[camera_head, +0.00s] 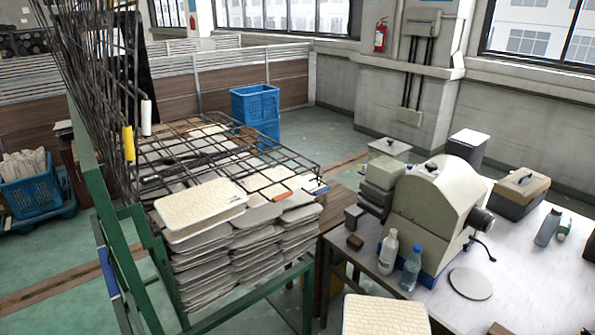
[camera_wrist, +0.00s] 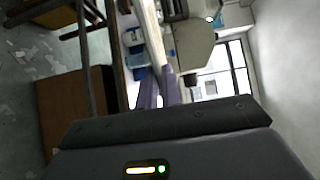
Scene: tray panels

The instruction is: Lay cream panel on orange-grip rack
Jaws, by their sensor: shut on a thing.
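A cream textured panel (camera_head: 385,316) shows at the bottom edge of the head view, partly cut off, near the white table's front. In the wrist view a pale panel edge (camera_wrist: 151,38) runs up from between the fingertips of my gripper (camera_wrist: 159,90), which is shut on it. My gripper is not visible in the head view. The orange-grip rack, marked by its orange grip (camera_head: 284,196), is a dark wire grid lying level over the stacks, left of the held panel. Similar cream panels (camera_head: 200,203) lie on the front left stack.
Stacks of grey panels (camera_head: 240,262) fill the green frame (camera_head: 262,304). Raised wire racks with a yellow grip (camera_head: 128,143) and a white grip (camera_head: 146,117) stand at left. A blue grip (camera_head: 319,190) is beside the orange one. Bottles (camera_head: 411,268) and a machine (camera_head: 430,215) crowd the table.

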